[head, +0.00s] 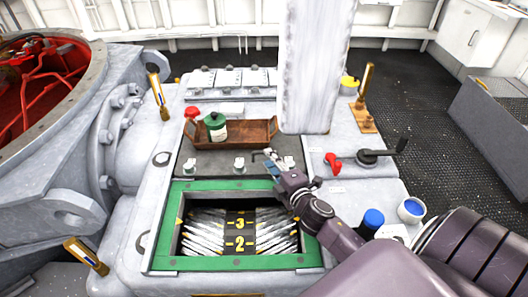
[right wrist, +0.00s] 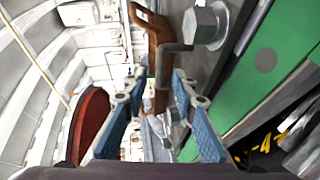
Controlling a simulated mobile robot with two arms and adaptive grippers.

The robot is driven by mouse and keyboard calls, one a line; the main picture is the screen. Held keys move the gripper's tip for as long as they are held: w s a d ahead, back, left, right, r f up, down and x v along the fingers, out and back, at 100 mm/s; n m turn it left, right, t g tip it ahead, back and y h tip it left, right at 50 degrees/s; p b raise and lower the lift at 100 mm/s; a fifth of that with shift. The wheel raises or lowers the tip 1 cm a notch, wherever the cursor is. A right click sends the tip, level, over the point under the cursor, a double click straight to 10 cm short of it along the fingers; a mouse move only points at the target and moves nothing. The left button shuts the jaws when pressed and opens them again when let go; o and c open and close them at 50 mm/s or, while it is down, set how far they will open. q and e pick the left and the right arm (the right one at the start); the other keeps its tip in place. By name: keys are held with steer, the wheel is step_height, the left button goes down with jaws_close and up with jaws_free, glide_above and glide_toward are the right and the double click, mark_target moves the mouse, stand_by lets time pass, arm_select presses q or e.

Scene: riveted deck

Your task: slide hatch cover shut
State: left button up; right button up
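The green hatch frame (head: 235,263) surrounds an open well with yellow numbers 3 and 2 and stacked pale slats inside. The dark grey hatch cover (head: 215,162) lies behind the opening, with several small metal fittings along it. My right gripper (head: 272,161) is over the cover's right part, close to a fitting. In the right wrist view my right gripper (right wrist: 160,92) has its blue-padded fingers spread apart, with a metal bracket and bolt (right wrist: 205,25) just ahead. I cannot tell whether a finger touches it. The green frame is at right there (right wrist: 270,65). My left gripper is not in view.
A red knob (head: 333,163) and black lever (head: 385,154) are at right. A blue-capped item (head: 372,219) and blue-filled cup (head: 411,208) stand near my right arm.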

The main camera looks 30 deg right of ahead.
steer(key=shift+x, duration=2.6)
steer(key=shift+c, duration=0.4)
steer(key=shift+f, duration=0.1)
jaws_close()
